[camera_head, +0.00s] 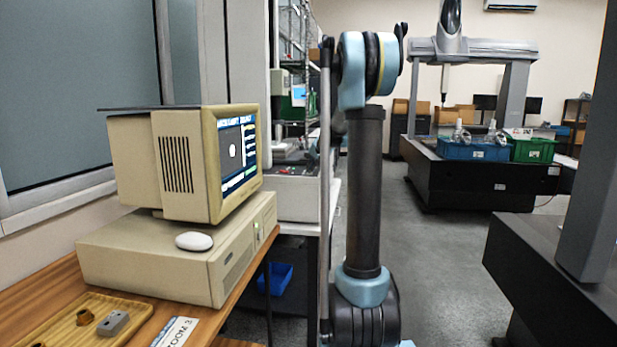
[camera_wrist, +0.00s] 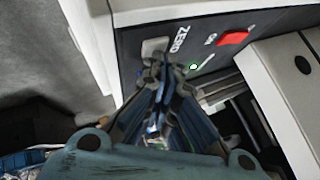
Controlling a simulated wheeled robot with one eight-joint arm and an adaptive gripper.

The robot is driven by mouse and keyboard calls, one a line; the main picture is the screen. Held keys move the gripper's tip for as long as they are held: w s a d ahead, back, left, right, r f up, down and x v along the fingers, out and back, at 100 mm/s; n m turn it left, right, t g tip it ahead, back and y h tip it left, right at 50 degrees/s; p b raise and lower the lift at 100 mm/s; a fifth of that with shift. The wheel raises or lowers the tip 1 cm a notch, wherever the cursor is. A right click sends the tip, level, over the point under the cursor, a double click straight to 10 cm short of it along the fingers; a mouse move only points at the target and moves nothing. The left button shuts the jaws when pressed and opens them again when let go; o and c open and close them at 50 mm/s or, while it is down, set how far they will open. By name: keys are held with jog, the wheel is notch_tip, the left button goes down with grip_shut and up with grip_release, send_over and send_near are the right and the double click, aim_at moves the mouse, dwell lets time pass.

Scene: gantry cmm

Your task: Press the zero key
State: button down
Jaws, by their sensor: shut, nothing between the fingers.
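The zero key is a grey square key (camera_wrist: 154,46) on a dark panel (camera_wrist: 205,22) in the wrist view, beside the printed word ZERO. My gripper (camera_wrist: 162,66) is shut and empty. Its fingertips lie right at the lower edge of the key in the picture and cover part of it. I cannot tell whether they touch it. In the head view my arm stands in front of a light-coloured machine (camera_head: 300,200) with a panel on top. My fingertips and the key cannot be made out there.
A red switch (camera_wrist: 234,38) marked ON and a lit green lamp (camera_wrist: 193,67) sit near the key. In the head view a beige computer (camera_head: 165,240) stands on a wooden desk (camera_head: 245,285) at left. A dark measuring machine (camera_head: 450,180) stands behind; grey floor (camera_head: 430,260) between is clear.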

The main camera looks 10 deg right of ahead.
jog(key=shift+r, duration=0.8)
jog(key=shift+r, duration=2.5)
jog(key=s+a+f+n+g, duration=0.1)
jog(key=s+f, duration=0.2)
jog(key=s, duration=0.8)
jog(key=s+a+f+n+g+h, duration=0.1)
jog(key=s+f, duration=0.2)
jog(key=s, duration=0.7)
jog(key=s+a+f+n+g, duration=0.1)
jog(key=s+f+g, duration=0.15)
jog(key=s, duration=0.85)
jog(key=s+d+f+n+g+h, duration=0.1)
jog(key=s+f, duration=0.8)
jog(key=s, duration=0.3)
jog(key=s+f+n+g, duration=0.1)
jog(key=s+f, duration=0.8)
jog(key=s, duration=0.3)
jog(key=shift+s+d+n+h, duration=0.3)
jog(key=shift+s+d+h, duration=0.05)
jog(key=shift+d+h, duration=0.05)
